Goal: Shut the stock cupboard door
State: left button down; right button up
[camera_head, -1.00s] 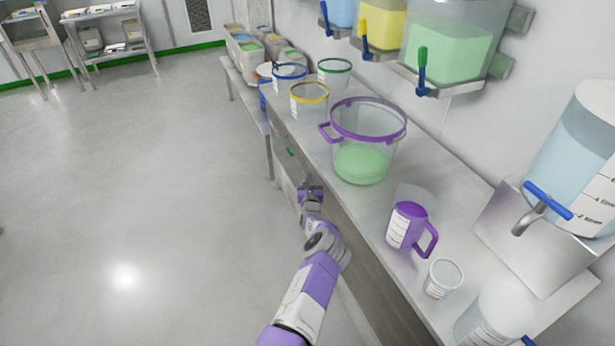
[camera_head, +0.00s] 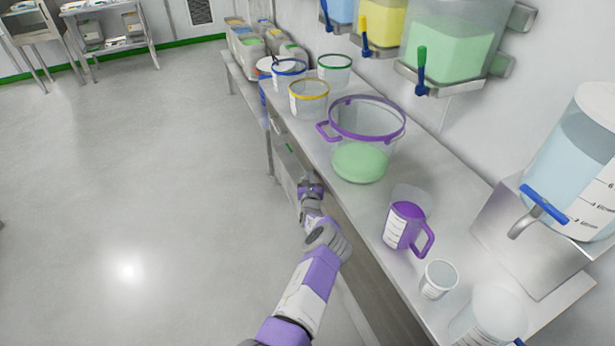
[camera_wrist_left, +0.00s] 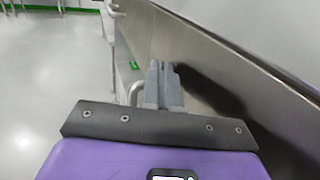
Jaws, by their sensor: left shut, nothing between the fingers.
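The stock cupboard door (camera_head: 284,167) is a pale grey panel low under the front of the counter, with a small green mark near its top. In the left wrist view the pale door panel (camera_wrist_left: 124,68) runs away from me, with the green mark and a curved light handle close to the fingers. My left gripper (camera_head: 311,186) is at the near end of the door, below the counter edge. Its fingers (camera_wrist_left: 164,66) are together and empty. I cannot tell whether they touch the door, or how far it stands open; my arm hides part of it. My right gripper is out of view.
The steel counter (camera_head: 372,203) runs along the right, holding a purple-rimmed bucket (camera_head: 365,130), a purple jug (camera_head: 405,225), a clear cup (camera_head: 438,279) and several smaller tubs. A tapped water container (camera_head: 575,160) stands at right. The floor (camera_head: 140,190) at left is clear.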

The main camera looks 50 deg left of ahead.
pick_arm(q)
jog(key=s+a+p, duration=0.2)
jog(key=s, duration=0.4)
jog(key=s+a+p, duration=0.2)
jog(key=s, duration=0.5)
jog(key=shift+a, duration=0.35)
jog(key=shift+s, duration=0.1)
